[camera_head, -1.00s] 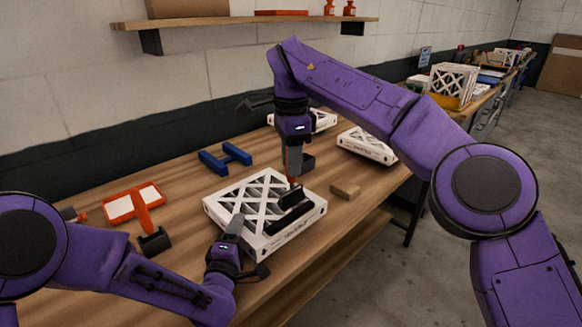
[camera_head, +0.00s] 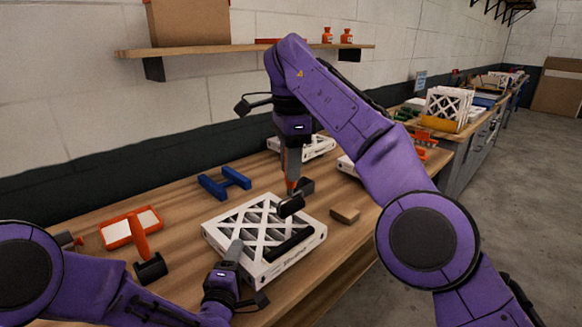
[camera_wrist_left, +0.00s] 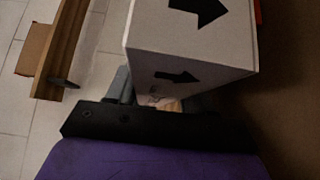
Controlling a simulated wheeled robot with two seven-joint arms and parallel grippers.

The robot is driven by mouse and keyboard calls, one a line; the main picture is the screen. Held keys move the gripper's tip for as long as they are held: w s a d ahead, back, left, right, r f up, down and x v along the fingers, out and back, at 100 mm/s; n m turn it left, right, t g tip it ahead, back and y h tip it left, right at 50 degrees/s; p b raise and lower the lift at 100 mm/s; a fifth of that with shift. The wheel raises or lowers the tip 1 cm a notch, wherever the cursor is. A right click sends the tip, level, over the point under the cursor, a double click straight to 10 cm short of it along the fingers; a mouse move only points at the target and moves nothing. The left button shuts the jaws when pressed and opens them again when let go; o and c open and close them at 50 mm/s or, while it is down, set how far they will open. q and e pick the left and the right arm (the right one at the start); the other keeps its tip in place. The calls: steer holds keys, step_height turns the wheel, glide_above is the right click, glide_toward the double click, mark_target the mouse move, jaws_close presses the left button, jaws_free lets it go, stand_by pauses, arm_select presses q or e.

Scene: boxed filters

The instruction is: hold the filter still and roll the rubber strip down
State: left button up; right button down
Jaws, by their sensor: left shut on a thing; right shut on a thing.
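The filter (camera_head: 222,222), a flat white frame with a lattice face, lies on the wooden bench. A black rubber strip (camera_head: 292,243) lies along its right side. My left gripper (camera_head: 235,251) is shut on the filter's near edge. In the left wrist view the filter's white side (camera_wrist_left: 190,45) with black arrows is between its fingers, whose contact is partly hidden. My right gripper (camera_head: 292,168) is shut on a hand roller (camera_head: 291,205) with an orange handle and black drum. The roller is over the filter and appears raised just above the strip.
A wooden block (camera_head: 345,215) lies right of the filter. A blue stand (camera_head: 223,182) and another white filter (camera_head: 305,147) are behind. An orange-framed piece (camera_head: 117,232) and a black-ended tool (camera_head: 150,269) lie left. A shelf (camera_head: 220,51) hangs above.

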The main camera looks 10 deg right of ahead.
arm_select(q)
steer(key=o, duration=1.2)
